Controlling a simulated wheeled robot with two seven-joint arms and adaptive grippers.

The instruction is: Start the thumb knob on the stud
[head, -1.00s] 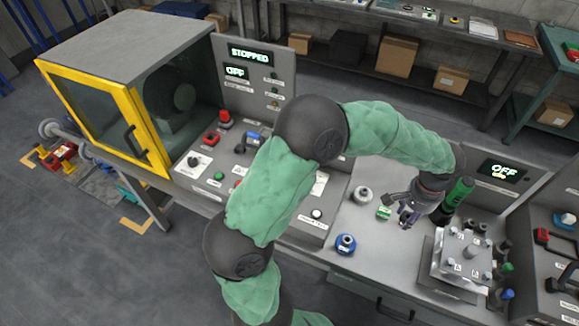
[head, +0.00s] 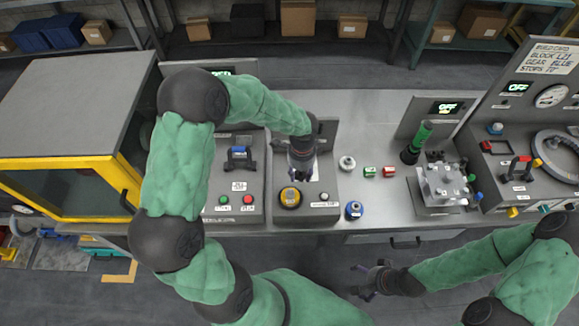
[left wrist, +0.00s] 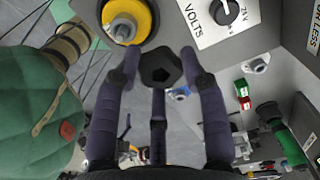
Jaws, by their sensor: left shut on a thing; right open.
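My left gripper (head: 302,172) is over the grey control box in the head view, pointing down. In the left wrist view, its fingers are shut on a black, lobed thumb knob (left wrist: 161,67), held near the fingertips. In the head view I cannot make out the knob. A yellow round part with a pale metal centre (left wrist: 124,22) lies just beyond the knob in the left wrist view; it also shows on the box front in the head view (head: 290,197). I cannot tell whether its centre is the stud. My right gripper (head: 371,281) is open and empty, low in front of the bench.
A VOLTS dial (left wrist: 216,14) is close by on the box. Right of the box are a silver round part (head: 347,163), a green block (head: 369,172), a red block (head: 388,171) and a blue round part (head: 354,210). A metal fixture (head: 442,184) stands further right.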

